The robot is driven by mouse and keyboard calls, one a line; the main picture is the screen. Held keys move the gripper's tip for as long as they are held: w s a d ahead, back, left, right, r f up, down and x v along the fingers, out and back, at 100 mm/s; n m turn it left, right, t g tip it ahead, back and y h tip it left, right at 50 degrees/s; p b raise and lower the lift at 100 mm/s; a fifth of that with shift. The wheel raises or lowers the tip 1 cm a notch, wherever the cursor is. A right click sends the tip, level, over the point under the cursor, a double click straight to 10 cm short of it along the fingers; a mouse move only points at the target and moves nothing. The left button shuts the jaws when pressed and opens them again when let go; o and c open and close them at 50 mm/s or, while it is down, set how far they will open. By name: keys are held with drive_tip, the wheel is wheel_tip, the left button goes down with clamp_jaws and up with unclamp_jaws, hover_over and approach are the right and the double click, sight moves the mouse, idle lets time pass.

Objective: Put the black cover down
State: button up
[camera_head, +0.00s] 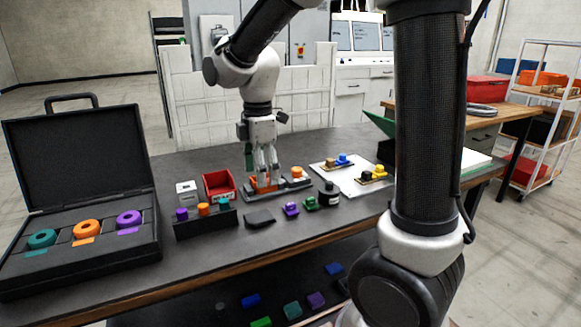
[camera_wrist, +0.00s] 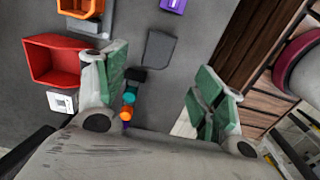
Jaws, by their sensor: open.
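The black cover (camera_head: 260,218) lies flat on the dark table, in front of the fixture with orange parts. In the wrist view a flat dark grey piece (camera_wrist: 160,48), which looks like the same cover, lies beyond and between my fingers. My gripper (camera_head: 263,180) points down over the grey fixture. In the wrist view my gripper (camera_wrist: 160,88) has its green-padded fingers wide apart, with nothing between them. The cover is apart from the fingers.
A red bin (camera_head: 219,186) and a black rack (camera_head: 206,223) with coloured parts stand left of the cover. Purple (camera_head: 291,209) and green (camera_head: 310,203) pieces lie to its right. An open black case (camera_head: 80,262) fills the left end. A white sheet (camera_head: 352,181) lies right.

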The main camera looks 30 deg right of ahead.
drive_tip(key=s+d+r+m+t, duration=0.2)
drive_tip(key=s+d+r+m, duration=0.1)
drive_tip(key=s+d+m, duration=0.4)
drive_tip(key=s+d+r+m+t, duration=0.2)
drive_tip(key=s+d+m, duration=0.4)
drive_tip(key=s+m, duration=0.5)
drive_tip(key=shift+s+d+r, duration=0.4)
drive_tip(key=shift+s+r, duration=0.15)
drive_tip(key=shift+r, duration=0.35)
drive_tip(key=shift+d, duration=0.1)
